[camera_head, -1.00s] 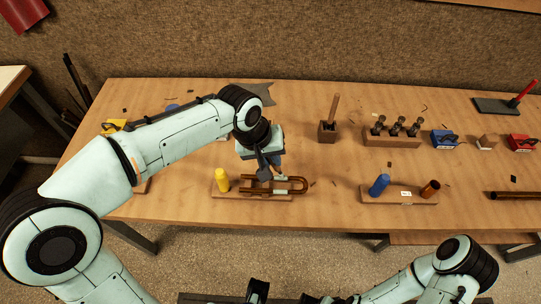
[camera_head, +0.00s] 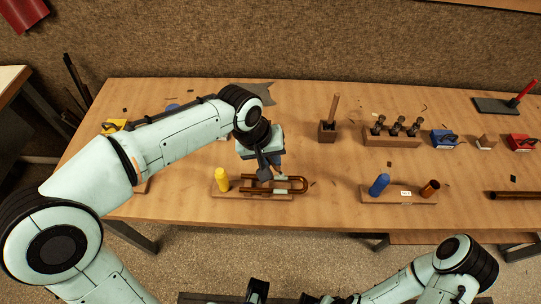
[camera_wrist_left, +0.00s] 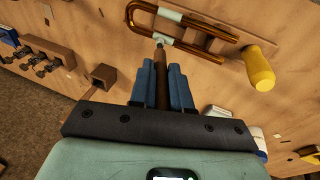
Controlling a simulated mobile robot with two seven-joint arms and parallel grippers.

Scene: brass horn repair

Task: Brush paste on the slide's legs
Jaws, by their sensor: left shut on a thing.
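The slide (camera_head: 292,187), a copper-brown U-shaped tube, lies on a wooden board with its bend to the right; it also shows in the left wrist view (camera_wrist_left: 205,27). Each of its two legs carries a pale section. My left gripper (camera_head: 272,168) is above the slide, its blue-grey fingers (camera_wrist_left: 163,85) shut on a brush with a brown handle (camera_wrist_left: 162,80). The brush tip (camera_wrist_left: 158,42) points down at the pale section of the near leg in the wrist view and appears to touch it. My right arm (camera_head: 420,280) runs low at the picture's bottom; its gripper is unclear there.
A wooden box (camera_head: 327,133) with a stick and a block of valves (camera_head: 392,140) stand behind to the right. A board with a blue cylinder (camera_head: 379,185) lies right. Table between is clear.

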